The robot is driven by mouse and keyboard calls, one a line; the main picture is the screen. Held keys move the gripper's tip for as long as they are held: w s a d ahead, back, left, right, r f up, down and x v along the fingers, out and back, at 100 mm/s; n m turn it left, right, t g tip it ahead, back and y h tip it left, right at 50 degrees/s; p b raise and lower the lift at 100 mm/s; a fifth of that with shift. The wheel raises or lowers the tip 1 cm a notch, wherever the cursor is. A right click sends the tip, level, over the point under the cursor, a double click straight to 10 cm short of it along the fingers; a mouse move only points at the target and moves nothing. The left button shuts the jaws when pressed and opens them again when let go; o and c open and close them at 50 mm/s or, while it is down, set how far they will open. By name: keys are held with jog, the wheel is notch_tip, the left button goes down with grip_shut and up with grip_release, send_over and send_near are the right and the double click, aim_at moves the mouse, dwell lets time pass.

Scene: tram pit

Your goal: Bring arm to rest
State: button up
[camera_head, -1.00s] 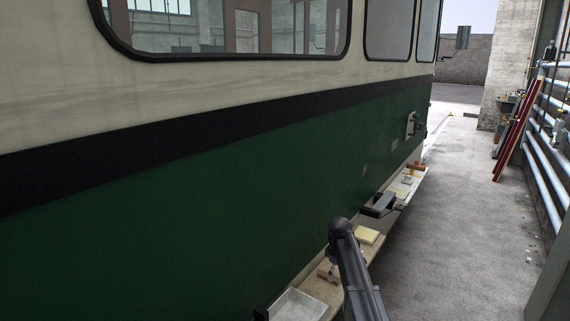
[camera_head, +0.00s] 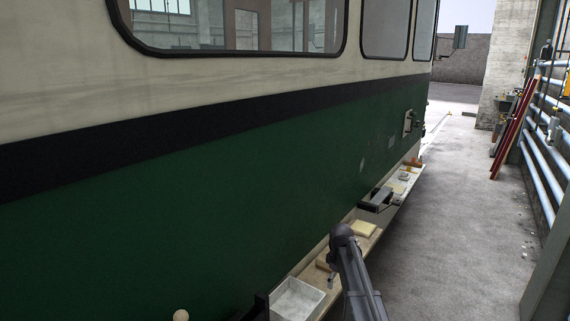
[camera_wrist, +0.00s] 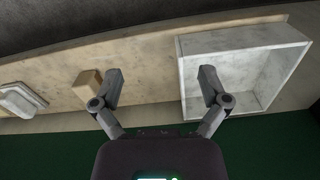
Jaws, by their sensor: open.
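My gripper (camera_wrist: 160,75) is open and empty in the wrist view, its two fingers spread apart. It is over a wooden board (camera_wrist: 145,70). The right finger overlaps a pale grey, shallow tray (camera_wrist: 186,75), and the left finger is beside a small tan block (camera_wrist: 86,84). I cannot tell how high the fingers are above the board. In the head view my dark arm (camera_head: 352,270) rises beside the board at the lower middle; its gripper is not clearly visible there.
A green and cream tram side (camera_head: 230,200) fills the left. Along its foot are the tray (camera_head: 298,298), a yellowish block (camera_head: 363,229) and a dark device (camera_head: 377,201). Pipes (camera_head: 545,150) and red boards (camera_head: 514,130) line the right wall. The concrete floor (camera_head: 450,210) between is clear.

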jog(key=s+f+m+b, duration=0.2)
jog(key=s+m, duration=0.2)
jog(key=s, duration=0.8)
jog(key=s+f+m+b, duration=0.2)
jog(key=s+m, duration=0.3)
jog(key=s, duration=0.8)
jog(key=shift+s+a+f, duration=0.15)
jog(key=shift+a+f, duration=0.15)
jog(key=shift+f, duration=0.05)
